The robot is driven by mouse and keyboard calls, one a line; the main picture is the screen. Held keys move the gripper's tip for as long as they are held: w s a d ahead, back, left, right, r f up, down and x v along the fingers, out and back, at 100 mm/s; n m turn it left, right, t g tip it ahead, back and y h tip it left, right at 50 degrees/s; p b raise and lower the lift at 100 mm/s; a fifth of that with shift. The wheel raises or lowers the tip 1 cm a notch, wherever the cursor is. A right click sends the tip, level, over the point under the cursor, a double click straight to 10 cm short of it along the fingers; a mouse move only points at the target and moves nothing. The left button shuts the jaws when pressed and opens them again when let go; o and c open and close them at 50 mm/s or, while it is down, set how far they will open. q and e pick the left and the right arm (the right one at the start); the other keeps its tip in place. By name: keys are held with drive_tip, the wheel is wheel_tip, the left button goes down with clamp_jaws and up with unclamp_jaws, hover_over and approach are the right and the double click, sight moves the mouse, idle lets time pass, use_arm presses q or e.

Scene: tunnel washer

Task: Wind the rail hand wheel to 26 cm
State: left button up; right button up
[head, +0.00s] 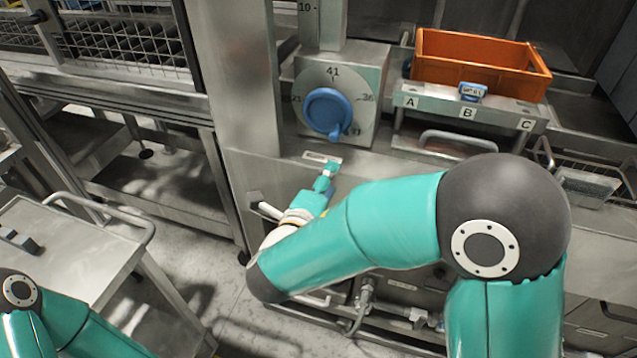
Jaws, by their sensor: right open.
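The rail hand wheel is a blue knob (328,110) with a small handle at its lower right. It sits on a round light dial (306,82) on a grey metal box; 41 reads at the top and other numbers show around the rim, partly too small to read. A vertical scale (305,25) marked 10 rises above the box. My right gripper (329,167) is open, below the wheel and apart from it, near a small label plate. Its fingers look small and are partly hidden. My left arm shows at the lower left, its gripper out of frame.
An orange crate (480,52) stands right of the dial, behind a ledge (425,104) lettered A, B, C with a small blue-topped device (472,91) on it. A metal post (240,80) stands left of the dial. A steel cart (70,245) is at left.

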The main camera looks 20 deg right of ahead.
sight(333, 140)
drive_tip(key=shift+w+d+r+n+t+b, duration=0.25)
drive_tip(key=shift+w+r+t, duration=0.1)
drive_tip(key=shift+w+r, duration=0.4)
drive_tip(key=shift+w+d+r+n+t+b, duration=0.1)
drive_tip(key=shift+w+d+r+n+t, duration=0.15)
drive_tip(key=shift+w+r, duration=0.5)
drive_tip(key=shift+w+d+r+n+t+b, duration=0.2)
drive_tip(key=shift+w+d+r+t, duration=0.15)
drive_tip(key=shift+w, duration=0.7)
drive_tip(key=shift+w+d+r, duration=0.1)
drive_tip(key=shift+w+d, duration=0.05)
drive_tip(key=shift+w, duration=0.15)
drive_tip(key=shift+w+d+r+p, duration=0.1)
drive_tip(key=shift+w+d+p, duration=0.35)
drive_tip(key=shift+w, duration=0.1)
drive_tip(key=shift+p+x, duration=0.4)
drive_tip(key=shift+x, duration=0.65)
drive_tip(key=shift+s, duration=0.1)
drive_tip(key=c, duration=0.6)
drive_tip(key=shift+a, duration=0.15)
